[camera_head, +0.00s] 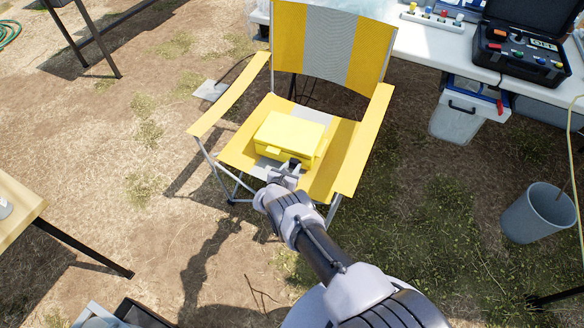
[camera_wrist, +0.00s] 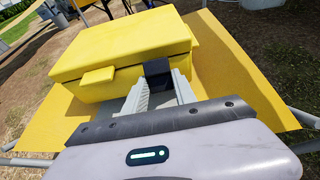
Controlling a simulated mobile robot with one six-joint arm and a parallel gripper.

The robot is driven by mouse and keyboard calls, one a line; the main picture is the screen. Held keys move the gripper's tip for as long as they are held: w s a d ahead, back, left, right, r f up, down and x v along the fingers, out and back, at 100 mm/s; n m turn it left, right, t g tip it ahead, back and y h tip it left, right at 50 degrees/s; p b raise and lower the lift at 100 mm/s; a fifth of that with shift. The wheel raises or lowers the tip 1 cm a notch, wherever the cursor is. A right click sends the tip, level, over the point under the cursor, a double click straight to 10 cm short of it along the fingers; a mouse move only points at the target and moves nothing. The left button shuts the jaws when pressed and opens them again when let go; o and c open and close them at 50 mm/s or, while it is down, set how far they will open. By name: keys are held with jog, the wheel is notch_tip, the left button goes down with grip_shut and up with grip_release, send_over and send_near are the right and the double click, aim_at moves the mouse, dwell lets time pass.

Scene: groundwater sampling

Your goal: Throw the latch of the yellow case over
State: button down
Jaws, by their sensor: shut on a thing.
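The yellow case (camera_head: 290,137) sits with its lid down on the seat of a yellow and grey folding chair. It also fills the upper left of the wrist view (camera_wrist: 125,45). A yellow tab (camera_wrist: 98,76) lies on its front left at the lid seam. A black latch (camera_wrist: 157,68) is at the front right of the case. My gripper (camera_head: 288,167) is at the case's front; in the wrist view my gripper (camera_wrist: 160,88) has its fingers closed on the black latch. The fingertips partly hide the latch.
The folding chair (camera_head: 226,95) has armrests on both sides of the case. A white table (camera_head: 441,42) with an open black instrument case (camera_head: 522,47) stands at the upper right. A grey bucket (camera_head: 537,213) stands at right. A wooden table (camera_head: 18,208) is at left.

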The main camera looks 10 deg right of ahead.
aim_at(294, 160)
jog(key=shift+r, duration=0.1)
jog(key=shift+w+d+r+g+y, duration=0.2)
jog(key=shift+r+g+y, duration=0.2)
jog(key=shift+g, duration=0.2)
jog(key=shift+w+d+r+g+y, duration=0.25)
jog(key=shift+w+r+g+y, duration=0.25)
jog(key=shift+g, duration=0.4)
jog(key=shift+w+d+r+g+y, duration=0.2)
jog(key=shift+w+g+y, duration=0.1)
jog(key=shift+g+y, duration=0.5)
jog(key=c, duration=1)
grip_release()
